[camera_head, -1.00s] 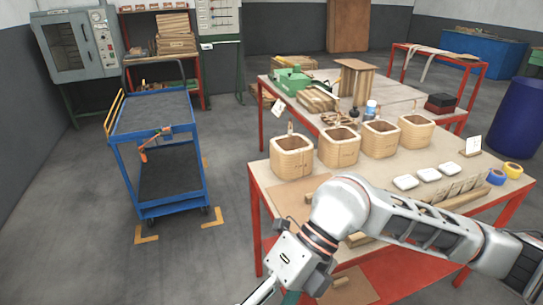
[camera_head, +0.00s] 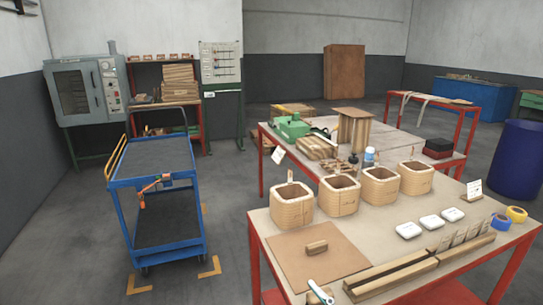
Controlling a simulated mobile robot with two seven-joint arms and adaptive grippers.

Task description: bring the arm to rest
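Neither of my grippers shows in the head view, and no part of my arms is clearly visible. The work table (camera_head: 370,228) in front is unobstructed by an arm. On it, several wooden coil boxes stand upright in a row, the leftmost box (camera_head: 292,206) at the left end and the rightmost box (camera_head: 415,178) at the right end. A brown board (camera_head: 298,268) with a small wooden block (camera_head: 317,247) on it lies at the near left.
A blue cart (camera_head: 157,207) stands on the floor at left, with free floor between it and the table. White cases (camera_head: 408,230), tape rolls (camera_head: 516,214) and a slotted wooden rail (camera_head: 392,276) occupy the table's right and front. A blue drum (camera_head: 517,160) stands at far right.

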